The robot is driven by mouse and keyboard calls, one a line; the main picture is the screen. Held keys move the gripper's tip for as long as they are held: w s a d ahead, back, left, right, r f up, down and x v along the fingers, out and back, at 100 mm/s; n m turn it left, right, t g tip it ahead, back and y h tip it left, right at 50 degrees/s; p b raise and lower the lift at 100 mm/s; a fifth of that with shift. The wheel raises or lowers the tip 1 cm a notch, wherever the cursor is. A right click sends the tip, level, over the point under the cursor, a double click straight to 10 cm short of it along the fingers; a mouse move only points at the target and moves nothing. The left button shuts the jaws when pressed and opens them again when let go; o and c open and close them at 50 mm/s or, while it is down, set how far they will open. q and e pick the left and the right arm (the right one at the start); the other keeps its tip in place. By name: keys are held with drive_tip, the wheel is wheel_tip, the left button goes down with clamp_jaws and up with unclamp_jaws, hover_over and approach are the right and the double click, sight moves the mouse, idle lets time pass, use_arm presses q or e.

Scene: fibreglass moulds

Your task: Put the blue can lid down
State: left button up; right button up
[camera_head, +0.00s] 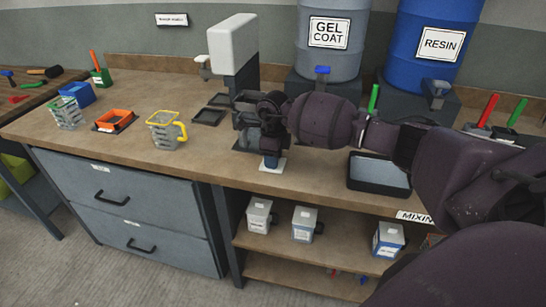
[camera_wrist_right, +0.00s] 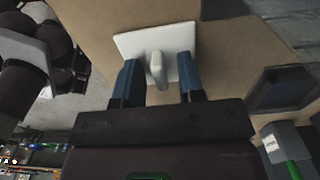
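A white square lid (camera_wrist_right: 160,45) with a light knob lies flat on the wooden bench top, seen in the right wrist view. No blue shows on it. In the head view its white edge (camera_head: 272,167) shows just under my right gripper (camera_head: 271,160). The two blue fingers of the right gripper (camera_wrist_right: 160,82) stand one on each side of the knob, with a gap on both sides. The gripper is open and pointing down. A blue-fronted can (camera_head: 388,240) stands on the shelf below. My left gripper is out of view.
A black tray (camera_head: 378,188) lies right of the gripper. Left are a yellow-rimmed jug (camera_head: 165,131), an orange container (camera_head: 114,121) and dark flat trays (camera_head: 208,116). Gel coat (camera_head: 331,60) and resin (camera_head: 428,65) drums stand behind. The bench front left of the lid is clear.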

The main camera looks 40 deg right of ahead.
wheel_tip(320, 180, up, 12)
drive_tip(key=s+a+f+y, duration=0.1)
drive_tip(key=a+f, duration=0.1)
drive_tip(key=a+f+y, duration=0.1)
drive_tip(key=a+f, duration=0.1)
drive_tip(key=s+a+f+y, duration=0.1)
drive_tip(key=a, duration=0.2)
drive_tip(key=shift+s+f+y, duration=0.3)
drive_tip(key=shift+f+y, duration=0.1)
drive_tip(key=s+a+f+m+t+y, duration=0.2)
drive_tip(key=s+a+m+t+y, duration=0.15)
drive_tip(key=a+m+y, duration=0.35)
drive_tip(key=s+a+f+m+t+y, duration=0.25)
drive_tip(key=s+a+y, duration=0.3)
drive_tip(key=a, duration=0.35)
drive_tip(key=s+d+f+m+t+h, duration=0.2)
drive_tip(key=s+d+f+m+h, duration=0.4)
drive_tip(key=m, duration=1.1)
drive_tip(key=s+d+f+m+t+h, duration=0.3)
drive_tip(key=s+d+f+m+h, duration=0.3)
drive_tip(key=s+f+m+h, duration=0.4)
drive_tip(key=s+f+m, duration=0.2)
drive_tip(key=s+m, duration=0.1)
drive_tip(key=m, duration=0.3)
drive_tip(key=shift+d+f+m, duration=0.15)
drive_tip(key=shift+d+m, duration=0.15)
drive_tip(key=shift+m, duration=0.05)
